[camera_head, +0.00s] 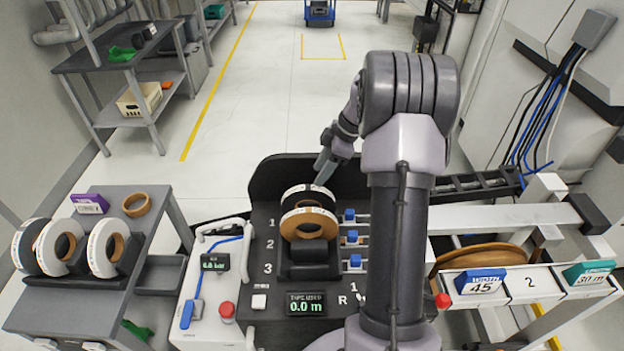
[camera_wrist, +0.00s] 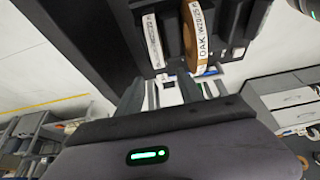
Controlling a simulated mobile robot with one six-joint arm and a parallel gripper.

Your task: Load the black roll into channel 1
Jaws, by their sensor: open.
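A black roll with a white printed band (camera_head: 307,191) stands upright in the slot beside the number 1 on the black feeder (camera_head: 262,190). An oak-brown roll (camera_head: 309,222) stands just in front of it, beside the number 2. The slot by number 3 looks empty. In the wrist view the white-banded roll (camera_wrist: 153,42) and the oak roll (camera_wrist: 197,38), labelled OAK, stand side by side. My gripper (camera_head: 322,166) is open and empty, just behind and above the channel 1 roll, apart from it. Another dark roll (camera_head: 27,247) stands in the left rack.
Two white-faced rolls with brown cores (camera_head: 104,247) share the left table's rack. A purple box (camera_head: 89,204) and a brown ring (camera_head: 137,204) lie behind them. Blue clamps (camera_head: 351,237) line the feeder's right side. The display (camera_head: 306,303) reads 0.0 m.

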